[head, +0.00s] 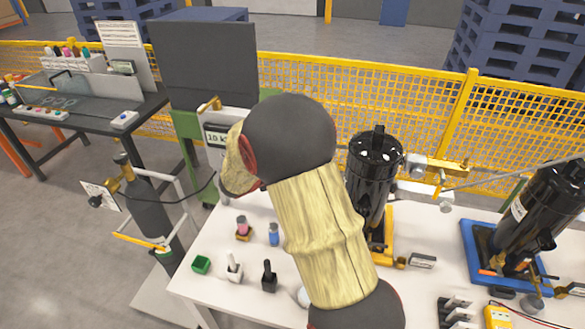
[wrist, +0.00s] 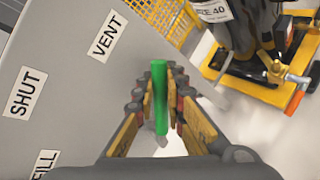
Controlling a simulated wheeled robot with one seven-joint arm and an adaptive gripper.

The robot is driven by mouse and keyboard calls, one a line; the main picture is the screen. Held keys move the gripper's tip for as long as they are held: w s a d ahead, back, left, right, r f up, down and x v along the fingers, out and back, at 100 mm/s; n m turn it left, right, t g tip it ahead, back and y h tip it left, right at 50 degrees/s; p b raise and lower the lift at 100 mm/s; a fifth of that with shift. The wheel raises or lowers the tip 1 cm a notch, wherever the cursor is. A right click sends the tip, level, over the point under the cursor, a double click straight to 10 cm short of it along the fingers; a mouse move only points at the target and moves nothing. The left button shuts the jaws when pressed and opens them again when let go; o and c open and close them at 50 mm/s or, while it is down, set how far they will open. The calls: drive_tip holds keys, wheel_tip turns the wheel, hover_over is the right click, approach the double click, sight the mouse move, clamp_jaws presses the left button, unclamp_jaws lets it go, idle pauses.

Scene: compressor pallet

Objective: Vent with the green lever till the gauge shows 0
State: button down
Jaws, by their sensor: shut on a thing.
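The green lever (wrist: 160,110) stands between the fingers of my gripper (wrist: 162,82) in the wrist view. My gripper is shut on it. A grey panel (wrist: 70,90) lies to its left, with the labels VENT (wrist: 108,36), SHUT (wrist: 25,92) and FILL (wrist: 44,163). VENT is the label closest to the lever. The lever's pivot is hidden, so I cannot tell its exact setting. In the head view my arm covers the gripper and lever.
On the white table (head: 225,225) stand a black compressor (head: 374,165) on a yellow base and another black compressor (head: 545,205) on a blue base (head: 475,240). Small items, including a green box (head: 201,264), lie at the front left. A yellow fence (head: 440,120) runs behind.

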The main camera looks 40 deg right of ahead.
drive_tip(key=c, duration=1.8)
unclamp_jaws()
drive_tip(key=shift+c, duration=0.2)
drive_tip(key=v, duration=1.2)
